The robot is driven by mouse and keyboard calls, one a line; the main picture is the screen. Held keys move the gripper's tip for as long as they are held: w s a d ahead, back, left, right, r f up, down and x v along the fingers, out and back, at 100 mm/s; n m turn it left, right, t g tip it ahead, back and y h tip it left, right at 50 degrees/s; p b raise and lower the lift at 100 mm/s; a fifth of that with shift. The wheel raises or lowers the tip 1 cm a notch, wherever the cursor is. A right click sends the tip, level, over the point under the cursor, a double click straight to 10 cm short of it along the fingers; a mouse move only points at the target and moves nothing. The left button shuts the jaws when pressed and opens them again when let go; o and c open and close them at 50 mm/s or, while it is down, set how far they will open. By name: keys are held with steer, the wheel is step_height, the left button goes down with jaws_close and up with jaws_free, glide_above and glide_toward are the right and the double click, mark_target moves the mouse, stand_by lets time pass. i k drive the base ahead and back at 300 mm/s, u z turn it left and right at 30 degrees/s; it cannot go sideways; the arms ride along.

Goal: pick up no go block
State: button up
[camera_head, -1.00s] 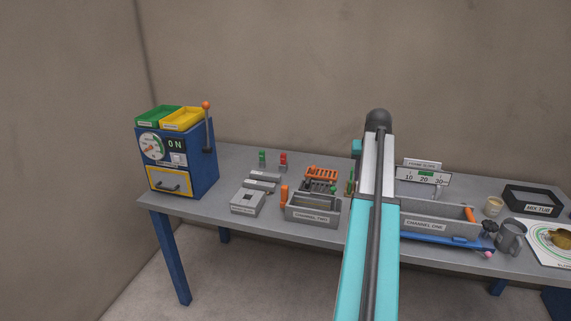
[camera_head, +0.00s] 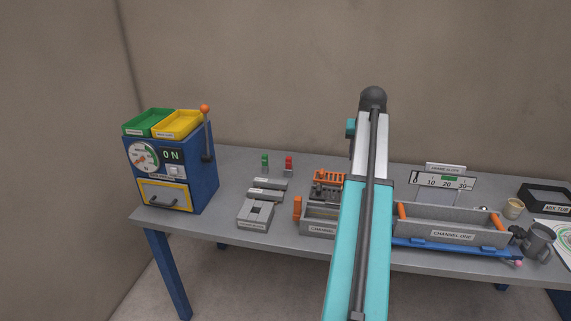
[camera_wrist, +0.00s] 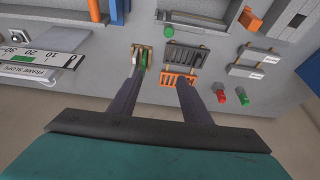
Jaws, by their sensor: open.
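A small red block (camera_head: 288,162) and a small green block (camera_head: 265,160) stand upright at the back of the bench. I can read no marking on either, but the red one looks like the no go block. In the wrist view the red block (camera_wrist: 219,97) is right of my gripper (camera_wrist: 159,77), with the green block (camera_wrist: 243,96) beyond it. My gripper is open and empty, apart from both blocks. Its fingers point over the bench near an orange rack (camera_wrist: 180,81) and a slotted holder with green pieces (camera_wrist: 142,58). My arm hides my gripper in the head view.
A blue machine (camera_head: 200,187) with a lever stands at the left end. Grey blocks (camera_head: 256,213) lie in front of the red and green blocks. A channel one trough (camera_head: 450,235) and a scale sign (camera_head: 443,183) are right of my arm.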

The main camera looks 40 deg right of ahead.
mark_target(288, 172)
steer(key=u, duration=0.05)
steer(key=i, duration=1.3)
